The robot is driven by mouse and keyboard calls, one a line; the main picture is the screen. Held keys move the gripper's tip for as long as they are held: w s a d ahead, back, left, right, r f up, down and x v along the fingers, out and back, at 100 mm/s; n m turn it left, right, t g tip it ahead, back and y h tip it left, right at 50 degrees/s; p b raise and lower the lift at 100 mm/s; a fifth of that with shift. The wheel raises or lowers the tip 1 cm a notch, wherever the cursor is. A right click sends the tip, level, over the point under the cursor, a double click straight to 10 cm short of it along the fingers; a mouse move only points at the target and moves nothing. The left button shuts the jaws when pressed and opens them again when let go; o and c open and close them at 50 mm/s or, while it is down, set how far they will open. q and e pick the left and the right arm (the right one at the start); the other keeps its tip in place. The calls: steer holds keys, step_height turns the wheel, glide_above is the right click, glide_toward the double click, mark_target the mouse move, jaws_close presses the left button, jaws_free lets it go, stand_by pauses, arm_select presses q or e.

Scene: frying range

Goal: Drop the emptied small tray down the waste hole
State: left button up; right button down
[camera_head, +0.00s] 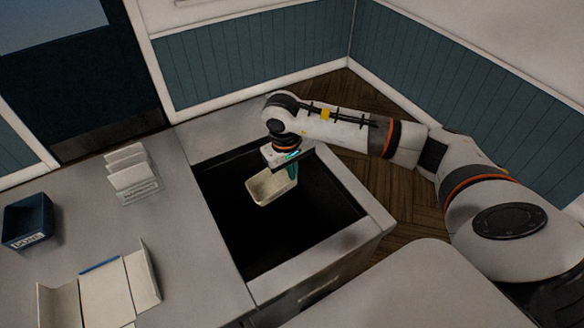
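The small tray (269,186) is cream-coloured and looks empty. It hangs tilted over the wide dark opening of the waste hole (290,229), nearer its far side. My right gripper (290,166) is at the tray's upper right edge and appears shut on it, with a teal finger part showing beside the rim. The fingertips are partly hidden. The waste hole has a pale metal rim, and its inside is too dark to show depth. My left gripper is not in view.
A grey counter (190,240) lies left of the hole. On it are a dark blue bin (28,221), a rack of white cards or holders (131,174) and an unfolded white carton (103,289). A pale surface (410,290) fills the lower right.

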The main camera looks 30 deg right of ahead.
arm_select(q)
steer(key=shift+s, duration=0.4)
arm_select(e)
steer(key=c, duration=2.1)
jaws_free()
steer(key=shift+c, duration=0.2)
steer(key=o, duration=0.5)
steer(key=shift+o, duration=0.2)
